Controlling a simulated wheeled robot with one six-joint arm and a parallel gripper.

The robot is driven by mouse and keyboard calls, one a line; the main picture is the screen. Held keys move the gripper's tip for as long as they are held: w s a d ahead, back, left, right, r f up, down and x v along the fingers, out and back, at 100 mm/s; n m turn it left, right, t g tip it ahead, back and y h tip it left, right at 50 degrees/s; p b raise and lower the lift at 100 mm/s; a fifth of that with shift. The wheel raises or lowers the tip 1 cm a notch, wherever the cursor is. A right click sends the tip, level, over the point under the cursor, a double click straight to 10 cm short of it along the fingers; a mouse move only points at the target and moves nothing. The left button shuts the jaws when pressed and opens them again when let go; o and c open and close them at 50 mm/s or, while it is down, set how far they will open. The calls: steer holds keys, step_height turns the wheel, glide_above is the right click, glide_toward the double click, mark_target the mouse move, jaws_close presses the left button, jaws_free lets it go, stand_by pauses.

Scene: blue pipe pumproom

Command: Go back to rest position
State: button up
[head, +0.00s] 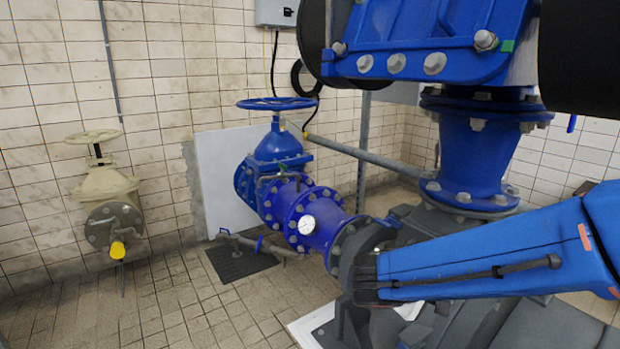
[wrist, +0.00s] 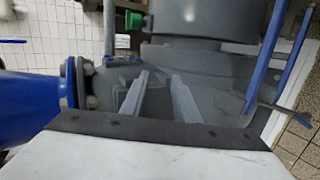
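My gripper (wrist: 160,75) shows in the wrist view. Its two grey fingers point up the picture with a gap between them, and nothing is held in the gap. Behind the fingers is grey pump casing (wrist: 205,58) of much the same colour, so I cannot tell how near the fingertips are to it. A blue flanged pipe (wrist: 30,100) lies left of the fingers. In the head view I cannot make out the gripper's fingers.
A beige valve (head: 105,190) stands by the left tiled wall. A blue vertical flanged pipe (head: 470,150) rises at right. The tiled floor (head: 190,310) at lower left is clear.

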steer(key=s+d+f+m+g+y, duration=0.3)
steer(key=s+y, duration=0.2)
steer(key=s, duration=0.6)
steer(key=s+a+r+m+t+y, duration=0.2)
steer(key=s+a+y, duration=0.3)
steer(key=y, duration=0.1)
steer(key=shift+a+r, duration=0.25)
steer(key=shift+r, duration=0.05)
